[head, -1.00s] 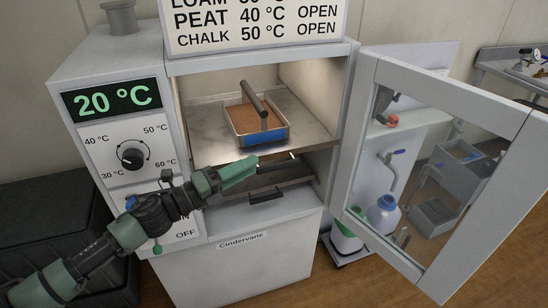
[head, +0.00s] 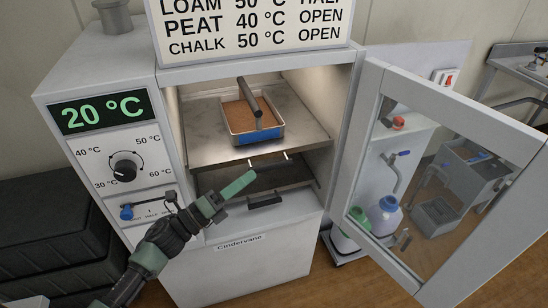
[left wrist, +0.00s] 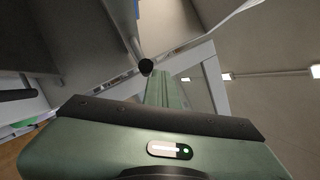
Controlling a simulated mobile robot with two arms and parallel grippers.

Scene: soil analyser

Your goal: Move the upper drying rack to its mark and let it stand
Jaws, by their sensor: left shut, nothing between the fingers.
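The upper drying rack (head: 205,140) is a grey metal shelf in the open oven, its front edge facing me. Two short light posts (head: 287,156) stick out from that edge. On the rack stands a metal tray (head: 283,129) of brown soil with a blue label and a dark bar handle. My left gripper (head: 250,174) is shut and empty, just below and in front of the rack's front edge. In the left wrist view its green fingers (left wrist: 166,90) reach toward a dark round end (left wrist: 146,66); contact is unclear. I cannot make out the rack's mark. My right gripper is out of view.
A lower rack with a black handle (head: 265,201) lies beneath. The oven door (head: 372,106) stands open at the right. The control panel with black dial (head: 125,169) and blue-ended lever (head: 127,212) is left. Bottles (head: 384,217) stand behind the door.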

